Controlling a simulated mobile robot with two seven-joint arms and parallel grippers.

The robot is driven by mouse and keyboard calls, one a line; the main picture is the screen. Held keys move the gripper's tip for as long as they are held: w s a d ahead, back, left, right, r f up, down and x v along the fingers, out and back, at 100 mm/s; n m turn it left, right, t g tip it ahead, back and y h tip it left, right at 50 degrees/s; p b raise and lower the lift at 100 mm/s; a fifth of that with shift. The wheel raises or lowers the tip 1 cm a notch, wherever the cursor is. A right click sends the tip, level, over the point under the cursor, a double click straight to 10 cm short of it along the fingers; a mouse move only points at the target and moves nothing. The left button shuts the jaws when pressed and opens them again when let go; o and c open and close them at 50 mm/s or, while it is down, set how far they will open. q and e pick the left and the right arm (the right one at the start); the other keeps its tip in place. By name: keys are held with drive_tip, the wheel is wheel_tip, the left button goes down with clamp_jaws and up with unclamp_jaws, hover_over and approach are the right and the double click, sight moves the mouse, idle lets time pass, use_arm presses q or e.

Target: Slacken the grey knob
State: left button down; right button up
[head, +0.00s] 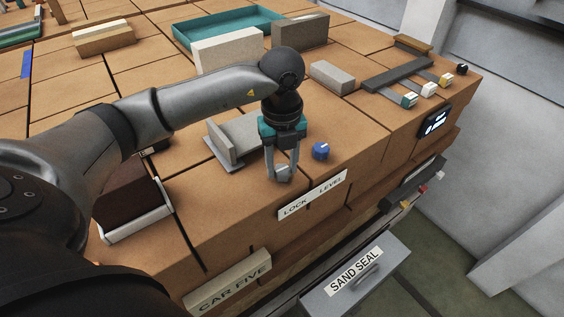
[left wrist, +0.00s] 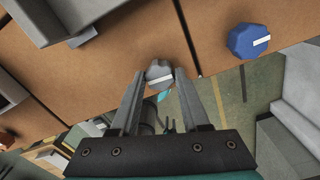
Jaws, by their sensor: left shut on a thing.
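The grey knob (left wrist: 159,73) shows in the left wrist view, between the fingertips of my left gripper (left wrist: 158,80). It has a faceted rim and a pale pointer line. In the head view my left gripper (head: 282,177) points down over the brick-coloured top near its front edge, shut on the knob, which the fingers mostly hide. A blue knob (head: 320,151) with a white pointer stands just right of the gripper. It also shows in the left wrist view (left wrist: 248,41). A white label (head: 313,194) reading "LOCK LEVEL" is on the front edge below the two knobs. My right gripper is not in view.
A grey angled bracket (head: 226,151) lies just left of the gripper. Behind are a pale block (head: 228,53), a teal tray (head: 184,37) and a small grey block (head: 332,77). Sliders with coloured ends (head: 409,100) stand at the right. A "SAND SEAL" drawer (head: 396,256) is below.

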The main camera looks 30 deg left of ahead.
sight(282, 169)
use_arm(q)
drive_tip(key=shift+w+r, duration=0.1)
idle(0.4)
drive_tip(key=shift+c, duration=1.9)
unclamp_jaws()
wheel_tip(282, 169, up, 15)
drive_tip(key=p, duration=0.1)
